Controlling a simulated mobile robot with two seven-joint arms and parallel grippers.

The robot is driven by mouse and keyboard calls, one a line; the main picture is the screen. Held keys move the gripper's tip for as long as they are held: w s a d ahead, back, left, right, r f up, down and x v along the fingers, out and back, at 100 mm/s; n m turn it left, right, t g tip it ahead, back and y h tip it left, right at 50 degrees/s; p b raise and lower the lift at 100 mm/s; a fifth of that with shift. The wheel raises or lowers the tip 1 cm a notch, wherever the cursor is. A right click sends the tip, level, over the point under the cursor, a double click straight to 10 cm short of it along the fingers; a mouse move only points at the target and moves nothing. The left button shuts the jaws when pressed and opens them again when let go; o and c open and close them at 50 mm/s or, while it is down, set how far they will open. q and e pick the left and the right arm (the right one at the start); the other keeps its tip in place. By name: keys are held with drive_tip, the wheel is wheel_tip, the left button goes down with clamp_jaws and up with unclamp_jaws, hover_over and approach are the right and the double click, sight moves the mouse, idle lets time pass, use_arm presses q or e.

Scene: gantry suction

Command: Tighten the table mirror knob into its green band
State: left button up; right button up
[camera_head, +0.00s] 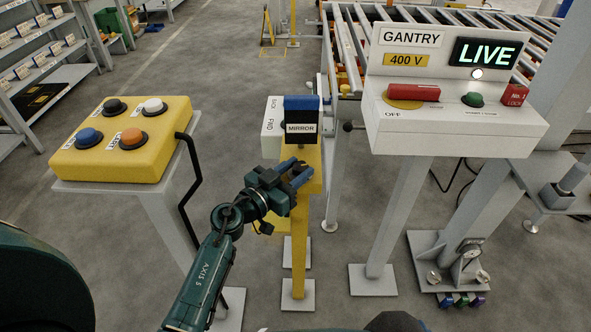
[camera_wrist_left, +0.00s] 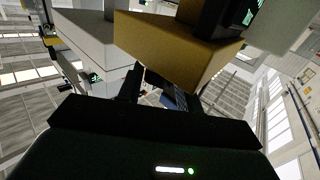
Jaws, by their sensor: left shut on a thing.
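The yellow mirror post (camera_head: 313,182) stands in the middle of the head view, with a white MIRROR label (camera_head: 301,128) under a blue top (camera_head: 302,104). My left gripper (camera_head: 297,174) is at the post's front face, below the label. Its jaws are shut on a part there that I take to be the table mirror knob, mostly hidden by the fingers. In the left wrist view the gripper (camera_wrist_left: 155,90) reaches under a yellow block (camera_wrist_left: 168,48), and something blue shows by the fingertips. I cannot make out a green band. My right gripper is not in view.
A white FWD/BACK box (camera_head: 272,140) adjoins the post. The GANTRY panel (camera_head: 450,135), reading LIVE, stands right, before a roller conveyor (camera_head: 350,50).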

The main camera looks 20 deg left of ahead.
use_arm(q)
drive_tip(key=shift+w+a+m+g+h+p, duration=0.15)
drive_tip(key=shift+m+g+h+p, duration=0.35)
drive_tip(key=shift+m+h, duration=0.4)
drive_tip(key=shift+a+m+g+h+p, duration=0.15)
drive_tip(key=shift+m+g+h+p, duration=0.15)
drive_tip(key=shift+m+g+h, duration=0.6)
drive_tip(key=shift+w+a+m+g+h, duration=0.1)
drive_tip(key=shift+w+m+g+h, duration=0.05)
drive_tip(key=shift+m+g+h, duration=1.3)
drive_tip(key=shift+g+h, duration=0.35)
drive_tip(key=shift+h, duration=0.2)
drive_tip(key=o, duration=1)
drive_tip(key=shift+b+v, duration=0.4)
drive_tip(key=shift+v, duration=3.35)
